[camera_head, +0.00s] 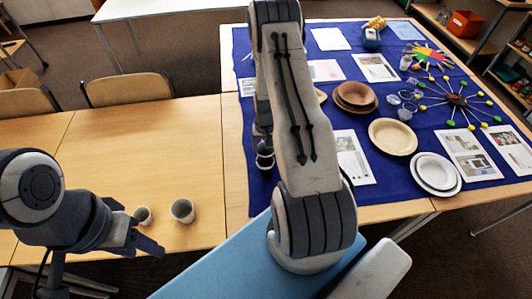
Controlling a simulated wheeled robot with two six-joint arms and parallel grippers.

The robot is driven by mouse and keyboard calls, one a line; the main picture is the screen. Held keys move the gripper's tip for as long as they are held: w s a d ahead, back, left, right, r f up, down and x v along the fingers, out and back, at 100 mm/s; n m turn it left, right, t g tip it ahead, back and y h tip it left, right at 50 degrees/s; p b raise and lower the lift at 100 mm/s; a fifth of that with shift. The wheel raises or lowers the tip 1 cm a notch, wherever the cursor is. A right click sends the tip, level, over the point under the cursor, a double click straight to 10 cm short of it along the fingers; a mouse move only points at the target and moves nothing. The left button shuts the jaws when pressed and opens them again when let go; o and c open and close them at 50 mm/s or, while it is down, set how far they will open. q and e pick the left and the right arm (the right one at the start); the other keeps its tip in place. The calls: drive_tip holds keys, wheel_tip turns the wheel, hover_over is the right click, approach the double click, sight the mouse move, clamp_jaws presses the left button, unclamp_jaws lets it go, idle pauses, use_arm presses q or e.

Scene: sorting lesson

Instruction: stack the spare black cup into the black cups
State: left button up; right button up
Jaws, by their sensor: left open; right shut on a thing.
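My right gripper (263,141) is mostly hidden by my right arm. It is shut on a small dark thing with a pale rim, which looks like a black cup (265,160), at the left part of the blue cloth. I cannot tell whether other cups are hidden behind my arm.
The blue cloth (400,205) bears brown bowls (355,97), a cream plate (393,137), white plates (434,174), printed sheets and a coloured star-like model (457,100). The wooden table left of the cloth is mostly clear. Chairs (128,88) stand behind it.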

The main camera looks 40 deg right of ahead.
sight(265, 154)
wheel_tip(265, 154, down, 3)
drive_tip(key=shift+p, duration=0.35)
drive_tip(key=shift+f+b, duration=0.65)
drive_tip(key=shift+b, duration=0.05)
drive_tip(key=o, duration=1.2)
drive_tip(key=shift+r, duration=0.1)
